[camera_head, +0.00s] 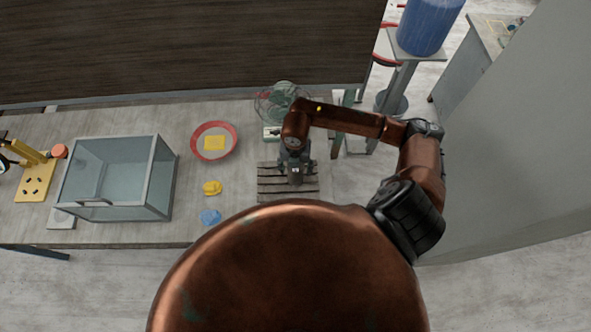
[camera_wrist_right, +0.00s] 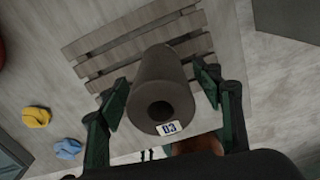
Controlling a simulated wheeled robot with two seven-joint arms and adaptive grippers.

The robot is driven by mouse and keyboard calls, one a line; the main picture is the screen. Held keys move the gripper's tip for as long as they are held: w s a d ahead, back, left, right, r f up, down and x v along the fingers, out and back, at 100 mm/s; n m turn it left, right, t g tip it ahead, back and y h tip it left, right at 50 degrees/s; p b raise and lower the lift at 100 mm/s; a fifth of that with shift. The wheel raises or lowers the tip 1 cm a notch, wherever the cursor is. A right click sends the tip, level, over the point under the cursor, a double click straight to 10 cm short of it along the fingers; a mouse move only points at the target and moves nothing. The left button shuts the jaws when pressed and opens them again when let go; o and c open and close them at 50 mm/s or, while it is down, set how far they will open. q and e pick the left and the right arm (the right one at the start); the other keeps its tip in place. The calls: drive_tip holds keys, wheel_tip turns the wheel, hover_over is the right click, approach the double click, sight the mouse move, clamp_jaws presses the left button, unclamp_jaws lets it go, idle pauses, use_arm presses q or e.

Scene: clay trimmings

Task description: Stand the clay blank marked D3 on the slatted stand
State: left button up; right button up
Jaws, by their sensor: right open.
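The clay blank marked D3 (camera_wrist_right: 160,72) is a dark grey cylinder with a round hole in its near end and a white D3 label at the rim. It appears upright on the slatted stand (camera_wrist_right: 110,50), its lower end toward the slats; the exact contact is hidden. The stand also shows in the head view (camera_head: 270,190), with the blank (camera_head: 296,178) small on it. My right gripper (camera_wrist_right: 163,84) is open, its green fingers on either side of the blank, with a visible gap at least on the left. My left gripper is not in view.
Left of the stand lie a yellow lump (camera_head: 212,188), a blue lump (camera_head: 210,217) and a red-rimmed bowl (camera_head: 232,148) with a yellow block. A glass-walled box (camera_head: 160,190) stands further left. A wire-guarded fan-like object (camera_head: 268,104) stands behind the stand.

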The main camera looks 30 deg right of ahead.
wheel_tip(320, 180, up, 11)
drive_tip(key=shift+f+b, duration=0.1)
drive_tip(key=shift+b, duration=0.85)
idle(0.5)
